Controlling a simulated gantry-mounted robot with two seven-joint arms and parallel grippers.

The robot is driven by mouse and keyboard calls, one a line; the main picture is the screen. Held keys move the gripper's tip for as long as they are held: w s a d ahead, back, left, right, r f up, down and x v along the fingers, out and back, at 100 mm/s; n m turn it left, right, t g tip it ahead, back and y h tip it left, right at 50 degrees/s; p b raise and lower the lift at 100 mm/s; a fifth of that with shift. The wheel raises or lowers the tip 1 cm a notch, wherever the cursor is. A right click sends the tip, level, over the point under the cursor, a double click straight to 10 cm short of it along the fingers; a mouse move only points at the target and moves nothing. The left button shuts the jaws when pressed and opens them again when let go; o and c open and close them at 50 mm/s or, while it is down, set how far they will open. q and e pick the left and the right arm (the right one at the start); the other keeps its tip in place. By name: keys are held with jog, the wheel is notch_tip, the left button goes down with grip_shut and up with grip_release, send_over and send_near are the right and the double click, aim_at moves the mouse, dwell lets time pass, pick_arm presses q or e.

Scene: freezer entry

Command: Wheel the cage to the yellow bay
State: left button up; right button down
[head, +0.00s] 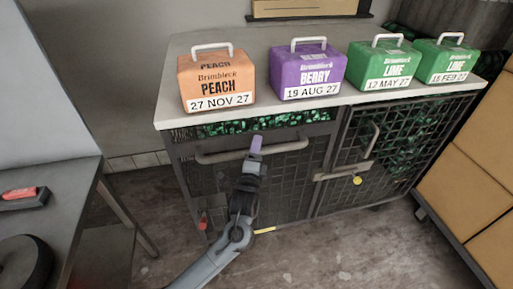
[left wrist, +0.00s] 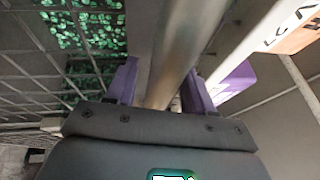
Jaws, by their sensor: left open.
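The cage (head: 295,182) is a dark wire-mesh unit with a pale top, standing against the wall in the head view. A grey bar handle (head: 213,157) runs across its left front. My left gripper (head: 256,144) is at this bar, with its purple fingers pointing up. In the left wrist view the bar (left wrist: 178,55) passes between the two open fingers (left wrist: 160,90); I cannot tell whether they touch it. A short yellow strip (head: 264,230) shows on the floor by the cage's foot; I cannot tell if it marks the bay. My right gripper is out of view.
On the cage top stand an orange box (head: 216,82), a purple box (head: 308,72) and two green boxes (head: 385,68) (head: 443,62). A grey table (head: 45,180) stands at left and cardboard boxes (head: 470,170) at right. The front floor is mostly clear.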

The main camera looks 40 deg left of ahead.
pick_arm(q)
jog(key=shift+w+a, duration=0.1)
jog(key=shift+w, duration=0.05)
grip_shut()
dwell(0.4)
jog(key=shift+r, duration=0.1)
